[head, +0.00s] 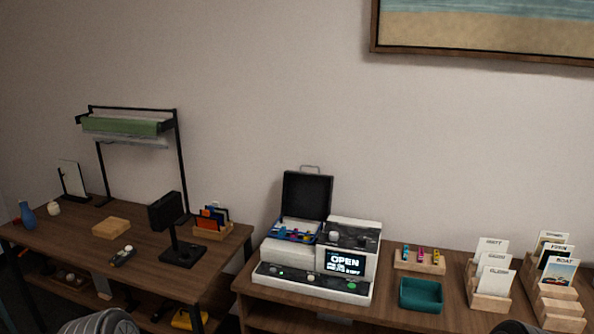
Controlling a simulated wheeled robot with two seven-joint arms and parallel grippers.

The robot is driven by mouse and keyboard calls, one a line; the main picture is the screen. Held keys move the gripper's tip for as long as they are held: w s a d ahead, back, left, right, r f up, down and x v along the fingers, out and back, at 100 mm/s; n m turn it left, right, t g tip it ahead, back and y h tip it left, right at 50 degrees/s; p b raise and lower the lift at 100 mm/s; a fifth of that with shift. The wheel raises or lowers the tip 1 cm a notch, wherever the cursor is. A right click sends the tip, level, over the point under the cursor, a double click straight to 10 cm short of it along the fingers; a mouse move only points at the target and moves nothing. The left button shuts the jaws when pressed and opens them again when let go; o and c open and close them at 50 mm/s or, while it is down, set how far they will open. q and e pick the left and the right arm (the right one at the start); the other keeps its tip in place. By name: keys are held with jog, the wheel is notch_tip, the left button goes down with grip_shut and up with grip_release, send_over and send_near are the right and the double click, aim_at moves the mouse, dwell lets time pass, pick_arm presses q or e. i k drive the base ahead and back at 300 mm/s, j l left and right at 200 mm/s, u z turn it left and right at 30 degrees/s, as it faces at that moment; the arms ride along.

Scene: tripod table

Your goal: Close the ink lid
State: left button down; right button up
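The ink lid (307,195) is a black panel with a metal handle on top. It stands upright, open, at the back left of a white and grey printer (310,278) on the right table. Below the lid, the open ink bay (297,231) shows blue and other coloured parts. The printer's screen (345,263) reads "OPEN", with smaller text that I cannot read surely. Neither of my grippers is in view; only parts of my arms show at the bottom edge.
Right of the printer are a wooden holder (420,266) with small coloured items, a teal tray (421,295) and wooden card stands (490,291). The left table (75,235) holds a black stand (182,254) and a rack with a green roll (122,126). A gap separates the tables.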

aim_at(306, 196)
jog(key=i+j, duration=1)
jog(key=i+z, duration=0.1)
jog(key=z, duration=1.25)
